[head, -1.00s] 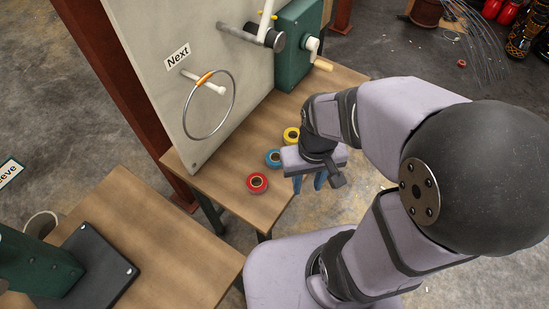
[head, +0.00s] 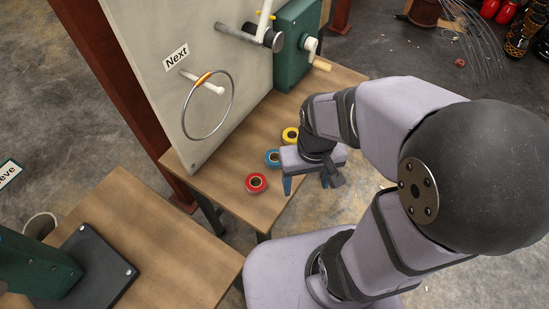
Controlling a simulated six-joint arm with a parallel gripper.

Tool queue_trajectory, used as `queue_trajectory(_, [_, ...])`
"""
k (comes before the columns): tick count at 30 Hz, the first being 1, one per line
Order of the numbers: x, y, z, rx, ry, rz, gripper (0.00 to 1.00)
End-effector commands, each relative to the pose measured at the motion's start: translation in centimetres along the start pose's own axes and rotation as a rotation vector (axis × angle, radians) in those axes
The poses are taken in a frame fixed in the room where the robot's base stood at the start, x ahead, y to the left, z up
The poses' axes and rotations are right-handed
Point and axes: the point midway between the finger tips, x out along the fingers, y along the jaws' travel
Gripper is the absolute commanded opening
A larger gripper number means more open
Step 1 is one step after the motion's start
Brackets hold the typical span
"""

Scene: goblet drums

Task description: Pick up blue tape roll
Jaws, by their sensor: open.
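The blue tape roll (head: 272,158) lies on the wooden table (head: 222,190) between a red tape roll (head: 256,183) and a yellow tape roll (head: 290,135). Its right side is close to my gripper's body in the picture, and part of it may be hidden there. My gripper (head: 305,184) points down just right of the blue roll, near the table's right edge. Its blue fingers are spread apart, with nothing seen between them. I cannot tell its exact height above the table.
A pale upright board (head: 175,95) with a metal ring (head: 209,105) on a peg stands behind the rolls. A green crank box (head: 297,45) is at the back. A second table (head: 160,230) is at lower left, with a gap between.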

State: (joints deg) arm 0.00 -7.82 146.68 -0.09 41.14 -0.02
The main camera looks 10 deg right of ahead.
Motion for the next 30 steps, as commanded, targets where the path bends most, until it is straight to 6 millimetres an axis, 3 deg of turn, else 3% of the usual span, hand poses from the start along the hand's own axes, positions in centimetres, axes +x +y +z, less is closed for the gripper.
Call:
queue_trajectory(5, [0.1,0.2,-0.6,-0.012,0.017,0.005,0.65])
queue_trajectory(8, [0.3,0.5,-2.0,-0.039,0.059,0.015,0.65])
queue_trajectory(21, [2.3,1.6,-14.6,-0.368,0.493,0.092,0.65])
queue_trajectory(25, [3.4,1.0,-17.4,-0.473,0.632,0.093,0.65])
queue_trajectory(30, [5.3,-0.3,-19.3,-0.58,0.809,0.064,0.65])
